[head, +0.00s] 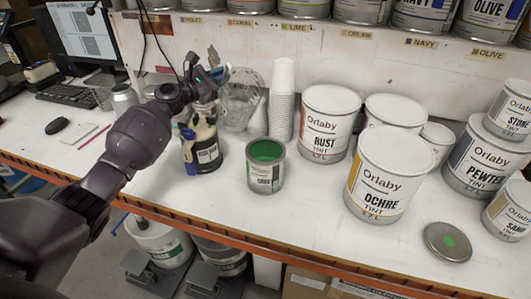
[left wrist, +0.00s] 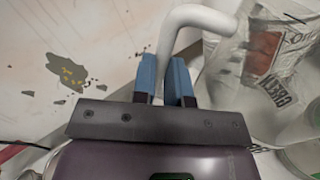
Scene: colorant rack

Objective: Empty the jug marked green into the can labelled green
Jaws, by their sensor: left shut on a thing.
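The can labelled green (head: 265,178) stands open on the bench near the front edge, with green inside. My left gripper (head: 216,75) is behind and left of it. In the left wrist view the blue fingers (left wrist: 166,80) are shut on a white curved handle (left wrist: 195,19). A translucent jug (head: 240,108) stands right of the gripper, upright as far as I can tell. In the left wrist view the jug (left wrist: 222,72) carries a label that appears upside down and seems to read GREEN. How much the jug holds is unclear. My right gripper is out of view.
White stacked cups (head: 282,97), a RUST can (head: 325,125) and an OCHRE can (head: 385,180) stand right. A round lid with a green dot (head: 447,241) lies front right. Bench space before the green can is narrow.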

